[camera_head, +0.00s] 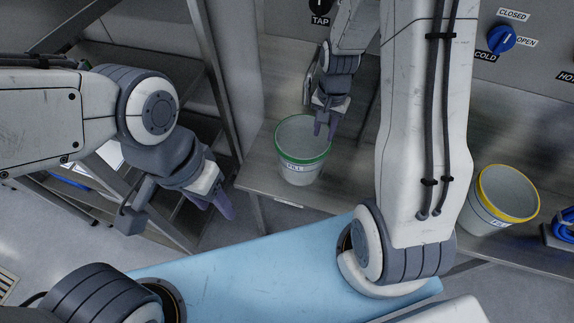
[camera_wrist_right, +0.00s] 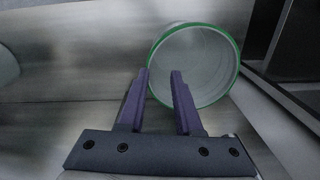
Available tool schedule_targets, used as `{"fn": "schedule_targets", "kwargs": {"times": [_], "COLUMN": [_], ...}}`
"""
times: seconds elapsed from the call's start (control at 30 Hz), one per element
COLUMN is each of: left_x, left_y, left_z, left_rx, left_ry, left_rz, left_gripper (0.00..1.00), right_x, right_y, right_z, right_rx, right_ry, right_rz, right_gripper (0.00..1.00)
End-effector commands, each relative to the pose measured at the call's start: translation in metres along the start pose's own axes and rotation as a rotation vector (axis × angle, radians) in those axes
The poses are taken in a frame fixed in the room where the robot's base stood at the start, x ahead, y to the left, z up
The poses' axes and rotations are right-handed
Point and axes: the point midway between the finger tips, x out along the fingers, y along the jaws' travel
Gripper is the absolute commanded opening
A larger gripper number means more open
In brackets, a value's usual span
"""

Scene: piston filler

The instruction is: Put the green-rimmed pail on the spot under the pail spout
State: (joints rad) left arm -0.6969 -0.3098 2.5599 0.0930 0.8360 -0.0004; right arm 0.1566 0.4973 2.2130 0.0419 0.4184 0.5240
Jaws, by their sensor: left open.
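The green-rimmed pail (camera_head: 300,168) stands upright on the steel bench in the head view, with a FILL label on its front. It looks empty. My right gripper (camera_head: 325,128) is at the pail's right rim. In the right wrist view the fingers of the right gripper (camera_wrist_right: 161,76) are apart. The pail's green rim (camera_wrist_right: 222,92) passes between them, with one finger over the pail's mouth and the other outside. My left gripper (camera_head: 224,208) is open and empty, left of the pail and away from it. I cannot make out the pail spout or the spot under it.
A yellow-rimmed pail (camera_head: 507,195) stands further right on the bench (camera_head: 262,178). A blue COLD knob (camera_head: 501,39) and a black TAP knob (camera_head: 321,5) are on the back panel. A metal rack (camera_head: 215,80) stands at left. My right arm hides the middle of the bench.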

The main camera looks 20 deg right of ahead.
Motion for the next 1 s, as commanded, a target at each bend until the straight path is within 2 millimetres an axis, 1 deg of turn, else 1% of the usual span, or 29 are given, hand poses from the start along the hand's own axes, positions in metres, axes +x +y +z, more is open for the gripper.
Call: {"fn": "schedule_targets", "kwargs": {"times": [0.03, 0.07, 0.1, 0.17, 0.2, 0.27, 0.3, 0.4, 0.5, 0.6, 0.67, 1.0], "left_x": [0.000, 0.000, 0.000, 0.000, 0.000, 0.000, 0.000, 0.000, 0.000, 0.000, 0.000, 0.000], "left_y": [0.000, 0.000, 0.000, 0.000, 0.000, 0.000, 0.000, 0.000, 0.000, 0.000, 0.000, 0.000], "left_z": [0.000, 0.000, 0.000, 0.000, 0.000, 0.000, 0.000, 0.000, 0.000, 0.000, 0.000, 0.000], "left_rx": [0.000, 0.000, 0.000, 0.000, 0.000, 0.000, 0.000, 0.000, 0.000, 0.000, 0.000, 0.000], "left_ry": [0.000, 0.000, 0.000, 0.000, 0.000, 0.000, 0.000, 0.000, 0.000, 0.000, 0.000, 0.000], "left_rz": [0.000, 0.000, 0.000, 0.000, 0.000, 0.000, 0.000, 0.000, 0.000, 0.000, 0.000, 0.000], "left_gripper": [0.50, 0.50, 0.50, 0.50, 0.50, 0.50, 0.50, 0.50, 0.50, 0.50, 0.50, 0.50], "right_x": [-0.017, -0.027, -0.042, -0.065, -0.080, -0.099, -0.110, -0.129, -0.141, -0.146, -0.147, -0.148], "right_y": [-0.016, -0.025, -0.036, -0.049, -0.054, -0.056, -0.054, -0.041, -0.026, -0.015, -0.012, -0.011], "right_z": [0.017, 0.030, 0.051, 0.087, 0.113, 0.151, 0.174, 0.223, 0.253, 0.270, 0.274, 0.275], "right_rx": [-0.093, -0.157, -0.254, -0.422, -0.539, -0.707, -0.814, -1.049, -1.221, -1.321, -1.348, -1.357], "right_ry": [0.007, 0.008, 0.009, 0.009, 0.007, 0.003, 0.001, -0.007, -0.013, -0.018, -0.020, -0.021], "right_rz": [-0.009, -0.012, -0.018, -0.027, -0.033, -0.042, -0.049, -0.062, -0.073, -0.078, -0.080, -0.080], "right_gripper": [0.34, 0.34, 0.34, 0.34, 0.34, 0.34, 0.34, 0.34, 0.34, 0.34, 0.34, 0.34]}}
